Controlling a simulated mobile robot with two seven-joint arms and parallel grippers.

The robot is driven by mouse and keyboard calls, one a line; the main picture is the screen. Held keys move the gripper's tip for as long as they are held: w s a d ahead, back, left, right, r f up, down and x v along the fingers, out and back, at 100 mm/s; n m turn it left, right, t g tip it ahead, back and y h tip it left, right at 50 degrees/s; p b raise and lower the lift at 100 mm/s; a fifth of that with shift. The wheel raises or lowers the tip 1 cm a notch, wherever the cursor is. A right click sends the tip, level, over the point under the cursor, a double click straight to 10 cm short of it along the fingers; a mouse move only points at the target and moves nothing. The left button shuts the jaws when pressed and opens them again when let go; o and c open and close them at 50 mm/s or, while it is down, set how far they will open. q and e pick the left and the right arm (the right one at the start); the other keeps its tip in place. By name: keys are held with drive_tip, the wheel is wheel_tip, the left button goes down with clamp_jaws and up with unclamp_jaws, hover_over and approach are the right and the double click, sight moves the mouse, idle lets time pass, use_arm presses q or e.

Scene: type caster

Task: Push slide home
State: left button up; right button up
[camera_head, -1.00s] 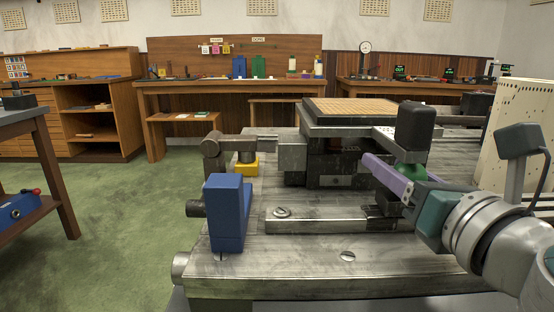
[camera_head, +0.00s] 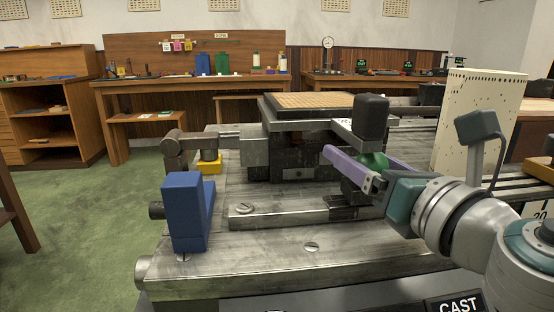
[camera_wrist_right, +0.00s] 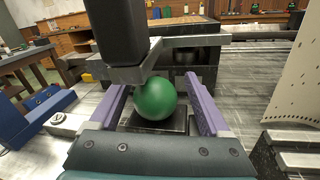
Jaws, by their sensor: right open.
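The slide is a dark metal carriage (camera_head: 290,157) with a tan gridded top (camera_head: 313,100), sitting on the grey metal bed (camera_head: 250,262) of the machine. A green ball knob (camera_head: 374,160) is at its right side, below a black block (camera_head: 371,117). My right gripper (camera_head: 352,166) is open at the knob. In the right wrist view its two purple fingers (camera_wrist_right: 162,98) lie on either side of the green ball (camera_wrist_right: 155,99), with gaps visible. The black block partly covers the ball from above. My left gripper is not in view.
A blue L-shaped block (camera_head: 186,212) stands at the bed's left front. A yellow block (camera_head: 209,164) sits under a grey arm left of the slide. A perforated cream panel (camera_head: 476,122) stands at the right. Green floor (camera_head: 80,215) is open to the left.

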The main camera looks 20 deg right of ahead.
drive_tip(key=s, duration=0.9)
drive_tip(key=shift+s+a, duration=0.15)
drive_tip(key=shift+a, duration=0.25)
drive_tip(key=shift+s, duration=0.15)
